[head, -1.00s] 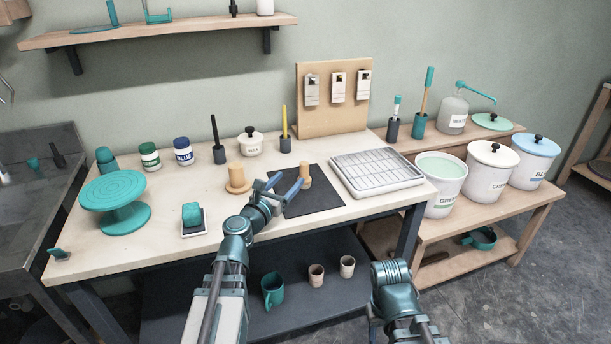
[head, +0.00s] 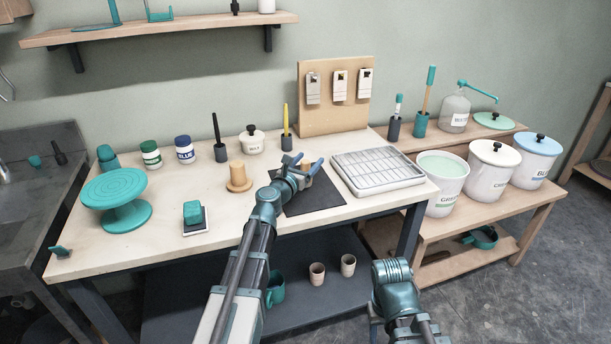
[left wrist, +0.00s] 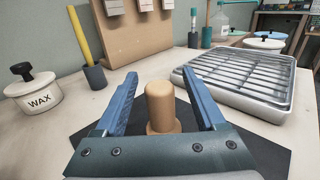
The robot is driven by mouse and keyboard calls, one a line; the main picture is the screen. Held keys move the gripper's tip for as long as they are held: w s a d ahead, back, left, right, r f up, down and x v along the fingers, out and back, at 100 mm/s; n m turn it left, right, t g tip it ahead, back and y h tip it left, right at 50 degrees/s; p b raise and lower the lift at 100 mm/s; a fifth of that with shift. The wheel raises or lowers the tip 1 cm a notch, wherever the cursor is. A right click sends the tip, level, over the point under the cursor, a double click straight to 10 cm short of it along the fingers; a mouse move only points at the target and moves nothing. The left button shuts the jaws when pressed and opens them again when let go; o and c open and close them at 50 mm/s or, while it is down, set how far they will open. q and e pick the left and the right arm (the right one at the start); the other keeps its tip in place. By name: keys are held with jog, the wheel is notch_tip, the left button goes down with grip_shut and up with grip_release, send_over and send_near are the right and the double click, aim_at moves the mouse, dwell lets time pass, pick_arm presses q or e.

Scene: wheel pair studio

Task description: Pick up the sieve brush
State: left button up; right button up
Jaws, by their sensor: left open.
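I cannot tell for sure which tool is the sieve brush. A tool with a long wooden handle and teal top (head: 428,90) stands upright in a teal holder, and a smaller teal-tipped tool (head: 398,104) stands in a dark holder beside it. My left gripper (head: 304,164) is open over the dark mat (head: 318,200). In the left wrist view its blue fingers (left wrist: 160,88) appear on either side of a round-topped wooden piece (left wrist: 160,105); whether they touch it is unclear. My right gripper is out of view.
A wooden knob-shaped piece (head: 238,178), a lidded WAX pot (head: 252,141) and a yellow-handled tool (head: 286,125) stand nearby. White glaze buckets (head: 489,172) stand on the right bench.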

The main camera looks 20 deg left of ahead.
pick_arm(q)
jog(key=shift+w+d, duration=0.1)
jog(key=shift+w, duration=0.65)
jog(key=shift+s, duration=0.1)
jog(key=shift+c, duration=0.4)
grip_shut()
jog(key=shift+r, duration=0.15)
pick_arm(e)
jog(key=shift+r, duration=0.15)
